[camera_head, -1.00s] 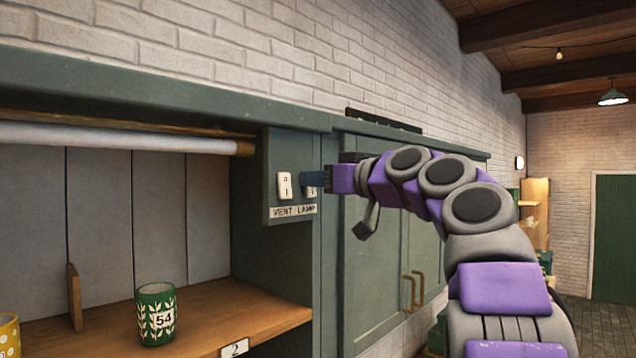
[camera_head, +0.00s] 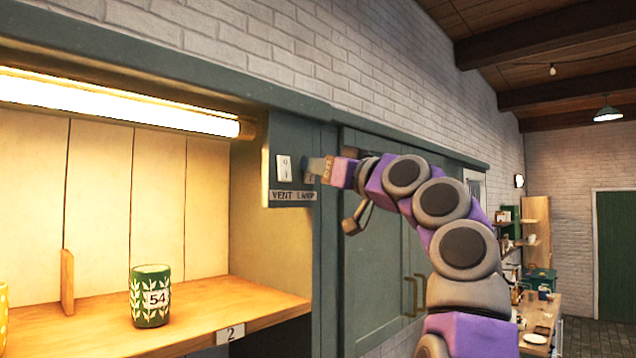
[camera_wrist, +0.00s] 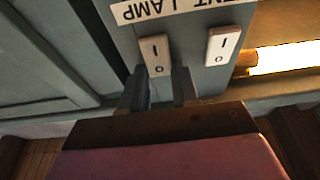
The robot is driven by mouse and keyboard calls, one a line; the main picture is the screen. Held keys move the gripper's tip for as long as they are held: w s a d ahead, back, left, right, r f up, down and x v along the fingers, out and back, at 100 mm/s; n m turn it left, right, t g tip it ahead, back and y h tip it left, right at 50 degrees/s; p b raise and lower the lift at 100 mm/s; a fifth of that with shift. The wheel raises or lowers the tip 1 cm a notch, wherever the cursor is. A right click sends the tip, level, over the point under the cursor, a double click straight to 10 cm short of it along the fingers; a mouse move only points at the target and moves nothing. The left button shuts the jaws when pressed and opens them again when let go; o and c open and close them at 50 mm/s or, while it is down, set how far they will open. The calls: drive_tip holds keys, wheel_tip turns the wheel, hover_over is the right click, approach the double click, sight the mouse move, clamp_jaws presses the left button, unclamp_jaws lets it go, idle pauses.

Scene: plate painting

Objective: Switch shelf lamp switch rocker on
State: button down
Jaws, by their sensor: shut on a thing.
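The shelf lamp switch rocker (camera_wrist: 155,54) is a white rocker above the LAMP part of the label, on the green cabinet post. In the head view my gripper mostly covers it. My gripper (camera_head: 311,168) reaches it from the right. In the wrist view, the two dark fingers of my gripper (camera_wrist: 160,84) stand at either side of the rocker's near end, shut on it. The shelf lamp (camera_head: 120,103), a long tube under the cabinet top, glows bright warm white.
The white vent rocker (camera_head: 284,168) sits just left of the lamp rocker, close to my fingers. The VENT LAMP label (camera_head: 293,196) is below both. Closed cabinet doors (camera_head: 385,255) lie behind my arm.

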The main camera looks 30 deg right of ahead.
drive_tip(key=shift+d+f, duration=0.1)
drive_tip(key=shift+f, duration=0.2)
drive_tip(key=c, duration=0.8)
unclamp_jaws()
drive_tip(key=shift+d, duration=0.15)
drive_tip(key=shift+c, duration=0.2)
drive_tip(key=shift+s, duration=0.1)
drive_tip(key=b+v, duration=0.6)
drive_tip(key=v, duration=1.1)
drive_tip(key=shift+f, duration=0.35)
drive_tip(key=shift+d, duration=0.1)
